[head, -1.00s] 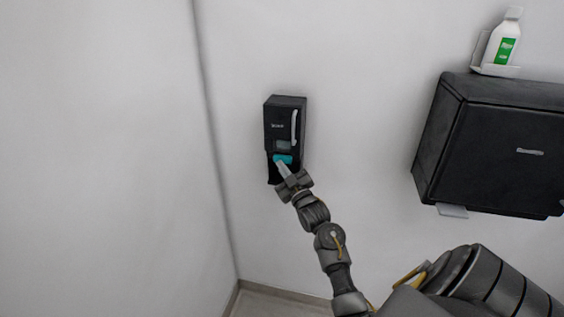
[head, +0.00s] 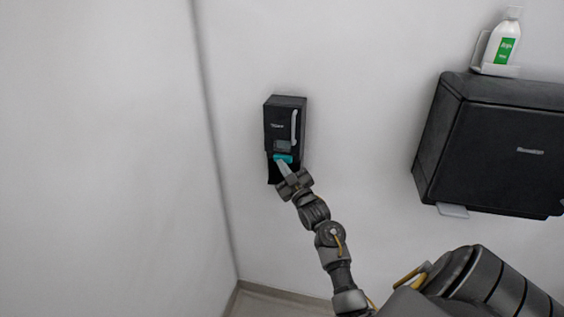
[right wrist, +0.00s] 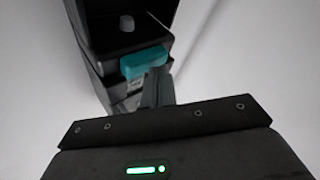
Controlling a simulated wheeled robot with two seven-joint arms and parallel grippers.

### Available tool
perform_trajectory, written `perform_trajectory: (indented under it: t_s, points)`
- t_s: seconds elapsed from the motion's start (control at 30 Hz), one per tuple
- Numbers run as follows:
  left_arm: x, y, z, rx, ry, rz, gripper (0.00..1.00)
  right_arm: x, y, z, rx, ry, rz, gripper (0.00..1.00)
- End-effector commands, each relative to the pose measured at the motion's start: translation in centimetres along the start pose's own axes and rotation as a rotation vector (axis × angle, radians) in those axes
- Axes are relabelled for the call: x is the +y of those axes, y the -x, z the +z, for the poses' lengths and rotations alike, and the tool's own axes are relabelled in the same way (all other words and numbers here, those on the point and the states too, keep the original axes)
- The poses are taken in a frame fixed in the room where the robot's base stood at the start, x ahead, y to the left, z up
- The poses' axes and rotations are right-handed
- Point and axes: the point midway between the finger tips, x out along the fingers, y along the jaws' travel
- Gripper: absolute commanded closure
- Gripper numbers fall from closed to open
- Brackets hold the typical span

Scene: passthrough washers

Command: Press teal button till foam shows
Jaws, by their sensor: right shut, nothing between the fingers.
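The black soap dispenser (head: 279,117) hangs on the wall in the middle of the head view. Its teal button (head: 281,158) is on the lower front. In the right wrist view the teal button (right wrist: 143,62) is a rounded block just beyond my fingertips. My right gripper (head: 283,168) is shut and empty, its fingertips at the button's lower edge. In the right wrist view my right gripper (right wrist: 156,80) points at the button; I cannot tell whether it touches. No foam is visible. My left gripper is out of view.
A large black paper towel dispenser (head: 490,150) is on the wall to the right. A white bottle with a green label (head: 504,40) stands in a wall holder above it. A wall corner is to the left. The wall between the dispensers is clear.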

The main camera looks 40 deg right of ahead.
Motion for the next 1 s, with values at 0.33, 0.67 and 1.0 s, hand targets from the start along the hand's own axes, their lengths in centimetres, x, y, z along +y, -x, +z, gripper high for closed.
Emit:
perform_trajectory:
  t_s: [0.33, 0.67, 1.0]
  points:
    - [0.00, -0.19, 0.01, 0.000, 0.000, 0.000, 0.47, 0.30, -0.35, 0.20, 0.001, 0.001, 0.002, 1.00]
    - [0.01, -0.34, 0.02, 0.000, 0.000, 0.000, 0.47, 0.52, -0.63, 0.40, 0.000, 0.001, 0.002, 1.00]
    - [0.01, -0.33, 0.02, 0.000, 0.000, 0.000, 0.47, 0.58, -0.67, 0.41, 0.000, 0.001, 0.003, 1.00]
